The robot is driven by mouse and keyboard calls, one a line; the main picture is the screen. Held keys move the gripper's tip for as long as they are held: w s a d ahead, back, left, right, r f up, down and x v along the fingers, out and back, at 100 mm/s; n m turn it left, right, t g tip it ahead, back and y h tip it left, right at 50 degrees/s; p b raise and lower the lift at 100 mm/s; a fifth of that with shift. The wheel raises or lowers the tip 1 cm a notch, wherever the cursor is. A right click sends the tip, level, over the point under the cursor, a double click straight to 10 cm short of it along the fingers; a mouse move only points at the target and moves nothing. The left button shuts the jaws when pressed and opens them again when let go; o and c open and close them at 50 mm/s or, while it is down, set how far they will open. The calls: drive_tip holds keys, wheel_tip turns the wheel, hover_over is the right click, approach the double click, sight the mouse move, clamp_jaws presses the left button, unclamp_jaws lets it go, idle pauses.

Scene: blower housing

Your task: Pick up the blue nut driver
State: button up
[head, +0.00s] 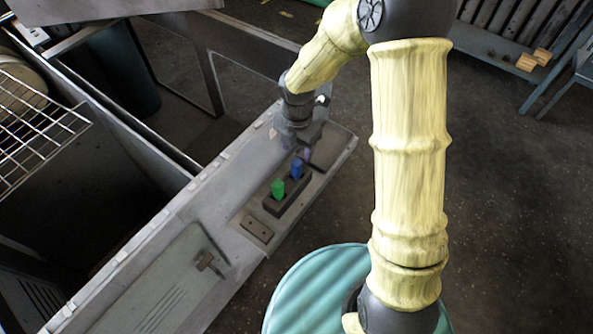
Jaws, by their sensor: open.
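The blue nut driver (297,169) stands upright in a dark holder block (272,207) on the grey housing ledge. A green driver (278,188) stands in the same block, nearer the camera and to the left. My gripper (307,155) hangs at the end of my arm, just beyond and slightly above the blue nut driver. It is open and small in this view, and its fingers are partly unclear against the dark parts. I cannot tell whether a finger touches the blue handle.
A small dark box (256,229) lies on the ledge in front of the holder. A metal bracket (208,263) sticks up from the panel at lower left. A wire rack (35,125) is at the left. Open floor lies to the right.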

sight(296, 161)
wheel_tip(296, 161, down, 4)
drive_tip(key=shift+f+b, duration=0.1)
drive_tip(key=shift+b, duration=0.2)
wheel_tip(296, 161, down, 5)
drive_tip(key=shift+w+a+f+b, duration=0.1)
drive_tip(key=shift+w+b, duration=0.05)
drive_tip(key=shift+b, duration=0.45)
clamp_jaws()
wheel_tip(296, 161, up, 10)
drive_tip(key=shift+r+p, duration=0.1)
drive_tip(key=shift+p, duration=1)
